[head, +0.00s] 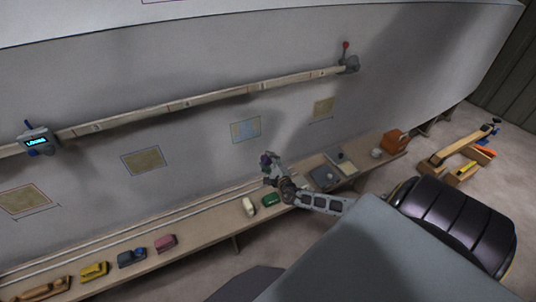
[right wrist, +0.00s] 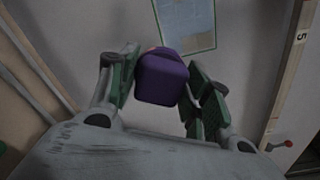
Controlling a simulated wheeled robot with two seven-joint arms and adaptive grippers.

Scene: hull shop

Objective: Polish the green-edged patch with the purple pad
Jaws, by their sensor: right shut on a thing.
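The purple pad (right wrist: 162,78) is held between the fingers of my right gripper (right wrist: 160,88), which is shut on it. In the head view the pad (head: 266,160) shows small at the tip of the right gripper (head: 269,170), in front of the hull wall. The green-edged patch (right wrist: 186,22) is at the top of the right wrist view, beyond the pad, with a pale blue face. In the head view the patch (head: 246,129) is above and left of the gripper, part bluish and part yellowish. Whether the pad touches the wall cannot be told. My left gripper is out of view.
Other patches are on the hull: one red-edged (head: 24,200), one blue-edged (head: 144,160), one yellowish (head: 324,107). A long rail (head: 200,101) runs above them. A bench (head: 205,218) below carries several coloured blocks, trays and an orange container (head: 395,142).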

